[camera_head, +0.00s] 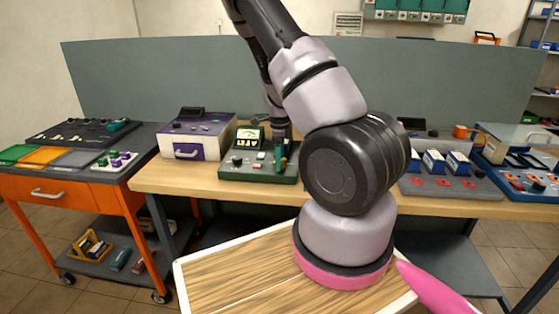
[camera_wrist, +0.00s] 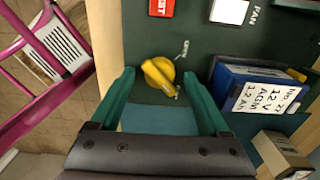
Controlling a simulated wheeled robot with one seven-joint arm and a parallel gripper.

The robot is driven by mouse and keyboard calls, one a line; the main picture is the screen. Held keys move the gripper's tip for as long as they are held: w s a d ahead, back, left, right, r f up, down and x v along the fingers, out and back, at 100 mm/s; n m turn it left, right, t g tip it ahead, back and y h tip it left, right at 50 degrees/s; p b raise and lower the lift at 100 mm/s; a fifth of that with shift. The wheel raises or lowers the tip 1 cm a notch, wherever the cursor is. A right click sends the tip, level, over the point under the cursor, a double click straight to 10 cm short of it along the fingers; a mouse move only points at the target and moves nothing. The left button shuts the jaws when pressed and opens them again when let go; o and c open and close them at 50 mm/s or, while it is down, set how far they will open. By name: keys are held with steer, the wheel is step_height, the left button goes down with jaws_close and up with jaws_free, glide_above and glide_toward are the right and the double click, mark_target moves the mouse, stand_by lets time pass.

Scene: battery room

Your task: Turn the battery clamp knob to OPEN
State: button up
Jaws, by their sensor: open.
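A yellow knob (camera_wrist: 158,75) with a raised grip bar stands on a dark green panel (camera_wrist: 150,30) in the wrist view. The bar slants from upper left to lower right. A blue battery (camera_wrist: 258,88) with a white label sits right of the knob. In the head view my gripper (camera_head: 282,158) is over the green tester (camera_head: 250,173), and the knob cannot be made out.
The wooden bench (camera_head: 160,180) carries a purple-and-white box (camera_head: 198,135) left of the tester. A grey unit with several batteries (camera_head: 447,183) and a blue unit (camera_head: 505,178) stand to the right. An orange cart (camera_head: 85,190) is at left. A red TEST button (camera_wrist: 162,8) lies beyond the knob.

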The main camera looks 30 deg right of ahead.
steer(key=shift+f, duration=0.25)
jaws_close()
